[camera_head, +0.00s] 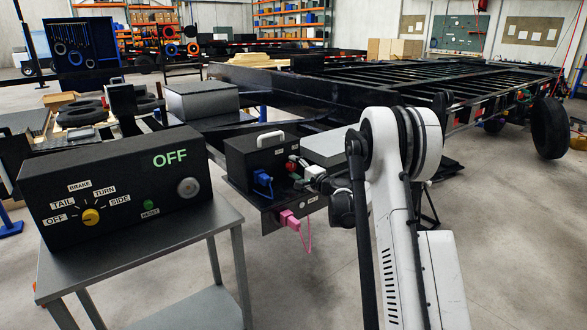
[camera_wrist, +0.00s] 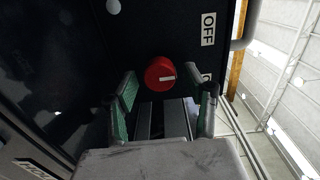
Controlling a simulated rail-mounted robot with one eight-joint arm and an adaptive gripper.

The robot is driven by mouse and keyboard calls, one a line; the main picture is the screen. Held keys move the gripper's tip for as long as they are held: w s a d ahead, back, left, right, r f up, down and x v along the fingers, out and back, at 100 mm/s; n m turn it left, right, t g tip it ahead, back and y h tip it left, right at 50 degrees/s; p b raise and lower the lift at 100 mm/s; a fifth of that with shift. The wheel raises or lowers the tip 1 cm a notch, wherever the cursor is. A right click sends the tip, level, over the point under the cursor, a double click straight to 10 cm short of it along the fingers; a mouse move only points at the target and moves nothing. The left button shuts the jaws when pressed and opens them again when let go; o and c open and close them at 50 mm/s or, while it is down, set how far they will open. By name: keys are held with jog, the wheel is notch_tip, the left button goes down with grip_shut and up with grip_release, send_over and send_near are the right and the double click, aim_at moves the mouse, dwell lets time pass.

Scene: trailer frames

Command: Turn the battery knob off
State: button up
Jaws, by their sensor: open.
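The red battery knob (camera_wrist: 160,72) is round with a white mark lying roughly crosswise in the wrist view. It sits on a dark panel, with an OFF label (camera_wrist: 208,29) to its upper right. My gripper (camera_wrist: 163,84) is open, with green-padded fingers on either side of the knob and no clear contact. In the head view, my gripper (camera_head: 311,174) is small beside the black box (camera_head: 250,157), near a red part (camera_head: 291,166) that looks like the knob.
A blue plug (camera_head: 263,181) and a pink plug (camera_head: 290,218) with a hanging cable are close to my gripper. A control box (camera_head: 120,185) stands on a metal table at left, its display reading OFF. The trailer frame (camera_head: 300,85) lies behind. The floor at front is clear.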

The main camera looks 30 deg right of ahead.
jog(key=s+d, duration=0.2)
jog(key=s, duration=0.9)
jog(key=shift+d, duration=0.15)
jog(key=shift+s, duration=0.1)
